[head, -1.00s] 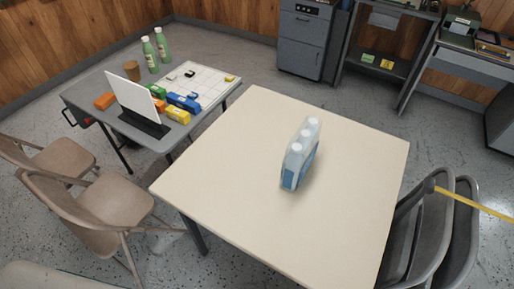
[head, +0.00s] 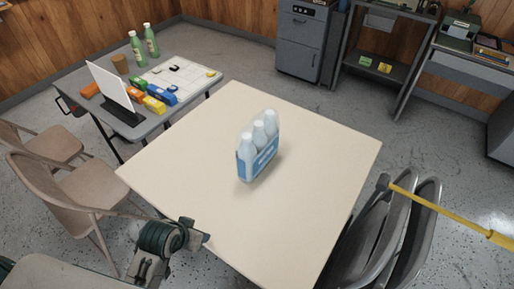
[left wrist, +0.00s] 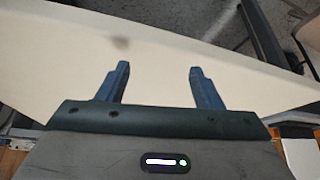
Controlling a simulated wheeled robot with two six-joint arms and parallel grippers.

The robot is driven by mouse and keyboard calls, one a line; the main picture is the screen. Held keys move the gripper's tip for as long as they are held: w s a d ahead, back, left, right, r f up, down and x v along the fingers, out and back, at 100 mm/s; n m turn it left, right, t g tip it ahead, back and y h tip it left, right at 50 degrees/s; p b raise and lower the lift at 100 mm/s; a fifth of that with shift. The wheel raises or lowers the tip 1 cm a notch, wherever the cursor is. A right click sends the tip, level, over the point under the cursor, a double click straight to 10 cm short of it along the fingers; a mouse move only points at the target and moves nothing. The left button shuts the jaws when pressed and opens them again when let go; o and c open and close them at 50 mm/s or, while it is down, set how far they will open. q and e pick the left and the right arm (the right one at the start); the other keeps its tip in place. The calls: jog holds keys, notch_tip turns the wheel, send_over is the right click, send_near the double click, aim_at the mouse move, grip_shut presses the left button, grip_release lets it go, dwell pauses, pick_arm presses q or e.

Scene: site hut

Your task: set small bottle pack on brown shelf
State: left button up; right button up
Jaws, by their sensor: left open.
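The small bottle pack (head: 257,148) stands upright near the middle of the cream table (head: 190,175). It holds pale bottles with white caps in a row, with a blue label. My left gripper (left wrist: 158,70) is open and empty in the left wrist view, over the cream tabletop. In the head view my left arm comes in at the bottom, by the table's near left edge, well short of the pack. My right gripper is not in view. An open, dark-framed shelf unit (head: 347,66) stands at the back right; I cannot tell whether it is the brown shelf.
Small yellow (head: 384,68) and green (head: 365,61) cards are on the shelf unit. A grey side table (head: 135,135) at left carries green bottles and colored blocks. Brown chairs stand at left and grey folding chairs (head: 385,235) at right, with a yellow strip (head: 440,212). The tabletop around the pack is clear.

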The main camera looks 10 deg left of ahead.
pick_arm(q)
jog(key=w+d+r+m+t+h, duration=0.1)
jog(key=w+d+r+t+h, duration=0.2)
jog(key=w+r, duration=0.6)
jog(key=m+t+h, duration=0.2)
jog(key=t, duration=0.2)
send_near(256, 126)
jog(key=x, duration=0.3)
jog(key=shift+w+f+p, duration=0.1)
jog(key=shift+w+p, duration=0.2)
jog(key=shift+p, duration=0.05)
jog(key=p+x, duration=0.2)
jog(key=x, duration=0.3)
jog(key=shift+w+d, duration=0.1)
jog(key=shift+d, duration=0.05)
jog(key=shift+w+f, duration=0.1)
jog(key=shift+w, duration=0.1)
jog(key=c, duration=1.3)
grip_shut()
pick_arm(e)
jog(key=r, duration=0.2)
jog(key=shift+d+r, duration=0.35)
pick_arm(q)
jog(key=shift+r, duration=0.3)
jog(key=shift+w+f, duration=0.1)
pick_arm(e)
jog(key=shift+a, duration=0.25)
